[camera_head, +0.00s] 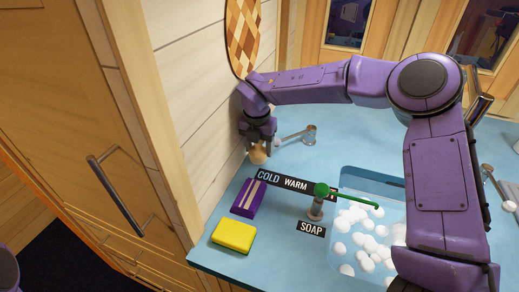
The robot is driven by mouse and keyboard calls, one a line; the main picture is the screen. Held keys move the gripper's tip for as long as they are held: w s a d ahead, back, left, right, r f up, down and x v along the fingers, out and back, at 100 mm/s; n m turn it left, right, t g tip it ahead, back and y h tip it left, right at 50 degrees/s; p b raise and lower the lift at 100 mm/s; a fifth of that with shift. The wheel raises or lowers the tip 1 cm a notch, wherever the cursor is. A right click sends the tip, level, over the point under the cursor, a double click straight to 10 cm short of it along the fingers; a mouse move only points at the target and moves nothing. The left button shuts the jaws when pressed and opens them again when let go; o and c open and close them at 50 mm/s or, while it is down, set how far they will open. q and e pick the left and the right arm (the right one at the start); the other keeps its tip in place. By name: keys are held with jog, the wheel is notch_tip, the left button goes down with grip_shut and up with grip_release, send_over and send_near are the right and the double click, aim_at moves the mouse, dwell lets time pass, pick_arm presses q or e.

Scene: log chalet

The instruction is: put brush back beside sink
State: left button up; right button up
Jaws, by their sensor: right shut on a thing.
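My right gripper (259,141) reaches in from the right to the far left part of the counter, close to the plank wall. It is shut on a small tan, rounded thing, probably the brush (258,156); the fingers hide its upper part. It is low over the blue counter, and I cannot tell whether it touches it. The sink (345,178) is a blue basin with white foam, to the right of the gripper and nearer to me. My left gripper is not in view.
A purple striped block (248,198) and a yellow sponge (234,235) lie on the counter's left side. A green-spouted tap (320,190) stands by the sink, with "COLD WARM" and "SOAP" labels. A silver fitting (296,135) lies just right of the gripper. A checkered board (243,35) hangs above.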

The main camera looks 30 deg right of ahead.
jog(key=shift+s+f, duration=0.35)
jog(key=shift+f, duration=0.4)
jog(key=shift+s+f, duration=0.1)
jog(key=shift+f, duration=0.15)
jog(key=shift+w+a+f, duration=0.2)
jog(key=shift+w, duration=0.1)
jog(key=shift+f, duration=0.1)
jog(key=o, duration=0.7)
jog(key=shift+d, duration=0.1)
jog(key=shift+o, duration=0.2)
jog(key=shift+s+d, duration=0.1)
jog(key=shift+s, duration=0.1)
jog(key=shift+r, duration=0.3)
jog(key=shift+w+r, duration=0.15)
jog(key=shift+r, duration=0.1)
pick_arm(q)
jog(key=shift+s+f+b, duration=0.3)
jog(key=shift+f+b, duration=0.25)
jog(key=shift+b, duration=0.15)
pick_arm(e)
jog(key=r, duration=0.7)
jog(key=s+a+r, duration=0.1)
jog(key=r, duration=0.3)
jog(key=shift+a+r, duration=0.1)
